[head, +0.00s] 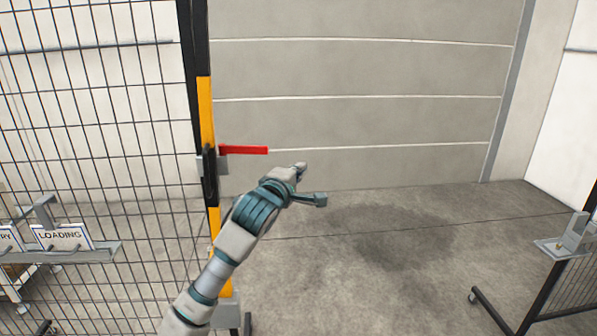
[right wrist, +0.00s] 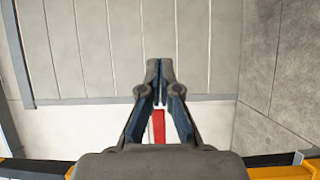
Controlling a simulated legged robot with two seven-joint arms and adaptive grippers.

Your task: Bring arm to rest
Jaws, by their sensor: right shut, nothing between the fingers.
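My right arm reaches up from the bottom of the head view, and its gripper (head: 299,170) is in front of the grey wall, just right of the gate post. In the right wrist view the two fingers (right wrist: 159,70) meet at their tips, shut and empty. A red bar (head: 245,150) sticks out to the right from the post, above and left of the gripper. The red bar (right wrist: 158,127) also shows through the gap between the finger links in the right wrist view. My left gripper is not in view.
The black and yellow post (head: 206,110) edges a wire mesh fence (head: 100,120) on the left. Another fence panel (head: 565,290) stands at far right. The concrete floor (head: 390,270) between is clear.

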